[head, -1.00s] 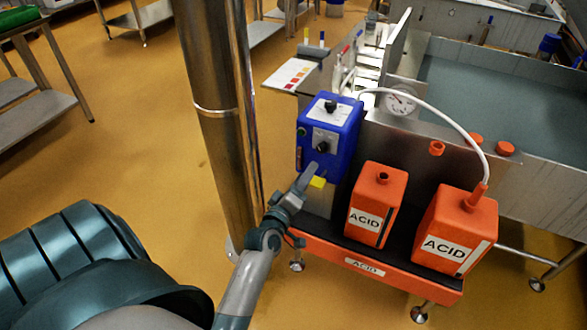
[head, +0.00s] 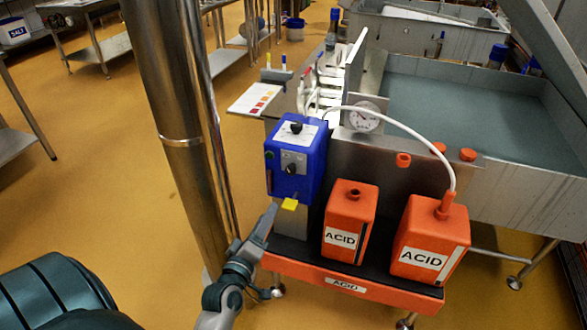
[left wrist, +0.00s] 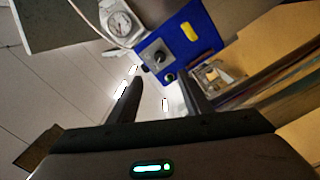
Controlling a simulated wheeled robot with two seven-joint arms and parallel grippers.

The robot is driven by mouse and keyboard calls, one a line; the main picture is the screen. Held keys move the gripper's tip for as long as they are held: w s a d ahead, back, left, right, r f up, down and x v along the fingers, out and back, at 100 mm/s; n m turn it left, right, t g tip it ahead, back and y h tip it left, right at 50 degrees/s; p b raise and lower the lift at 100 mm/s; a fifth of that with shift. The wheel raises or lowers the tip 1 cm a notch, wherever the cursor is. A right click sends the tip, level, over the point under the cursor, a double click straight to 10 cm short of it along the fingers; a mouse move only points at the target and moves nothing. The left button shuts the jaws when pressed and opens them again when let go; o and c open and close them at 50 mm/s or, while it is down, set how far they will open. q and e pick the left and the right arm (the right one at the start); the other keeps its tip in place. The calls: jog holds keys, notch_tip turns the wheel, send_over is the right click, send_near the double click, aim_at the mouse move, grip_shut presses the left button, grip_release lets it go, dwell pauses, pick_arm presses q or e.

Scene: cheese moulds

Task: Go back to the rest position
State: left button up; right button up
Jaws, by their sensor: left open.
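My left gripper (head: 268,218) is in front of and just below the blue control box (head: 308,165), left of the orange acid cans. In the left wrist view its two fingers (left wrist: 160,90) stand apart with nothing held between them. The box, with black knobs and a yellow piece (head: 289,204) low on its front, also shows beyond the fingers in the left wrist view (left wrist: 205,48). The gripper appears clear of the box. My right gripper is in neither view.
Two orange acid cans (head: 350,215) (head: 432,225) stand on an orange-edged stand (head: 300,268). A white hose runs from the right can past a round gauge (head: 364,117). A steel post (head: 185,190) rises close left of my gripper. Open yellow floor lies further left.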

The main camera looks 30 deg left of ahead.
pick_arm(q)
jog(key=s+d+f+m+g+h, duration=0.1)
jog(key=d+f+m+g+h, duration=0.2)
jog(key=f, duration=0.6)
jog(key=s+d+f+m+g, duration=0.1)
jog(key=s+d+f+m, duration=0.15)
jog(key=d+f, duration=0.45)
jog(key=s+d+f+m+g+h, duration=0.1)
jog(key=d+f+m+g+h, duration=0.15)
jog(key=f, duration=0.85)
jog(key=s+d+f+m+g, duration=0.2)
jog(key=s+d+f+m, duration=0.1)
jog(key=s+f, duration=0.6)
jog(key=s+d+f+m+g, duration=0.3)
jog(key=s+f+m, duration=0.3)
jog(key=s+f, duration=0.3)
notch_tip(320, 180, down, 2)
jog(key=shift+s+d+f, duration=0.2)
jog(key=shift+s+d, duration=0.15)
jog(key=shift+d, duration=0.1)
